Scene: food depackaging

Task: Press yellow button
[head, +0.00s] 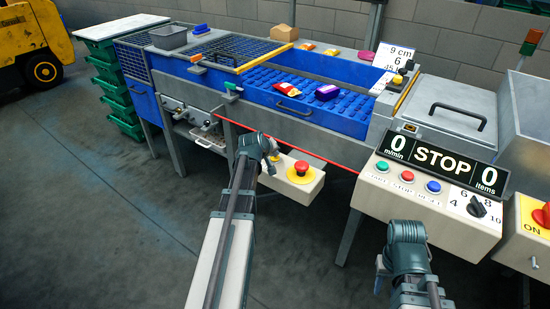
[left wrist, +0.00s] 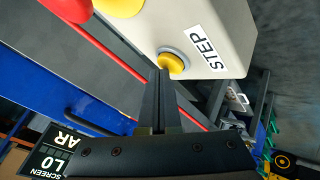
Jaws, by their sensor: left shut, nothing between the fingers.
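The yellow button (left wrist: 172,63) sits in a grey ring on a cream box (left wrist: 205,30), beside a label reading STEP. In the left wrist view my left gripper (left wrist: 161,72) is shut and empty, its tips at the button's near edge; I cannot tell whether they touch. In the head view my left gripper (head: 270,150) is over the left end of the cream box (head: 314,186), with a bit of the yellow button (head: 276,158) showing beside it. My right gripper (head: 382,270) is low in the head view, in front of the STOP panel; its fingers are not clear.
A red mushroom button (head: 301,167) on a yellow base stands close to the right on the same box. A red cord (head: 300,147) runs along the blue conveyor, which carries a few packages. The STOP console (head: 425,205) with small buttons is further right.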

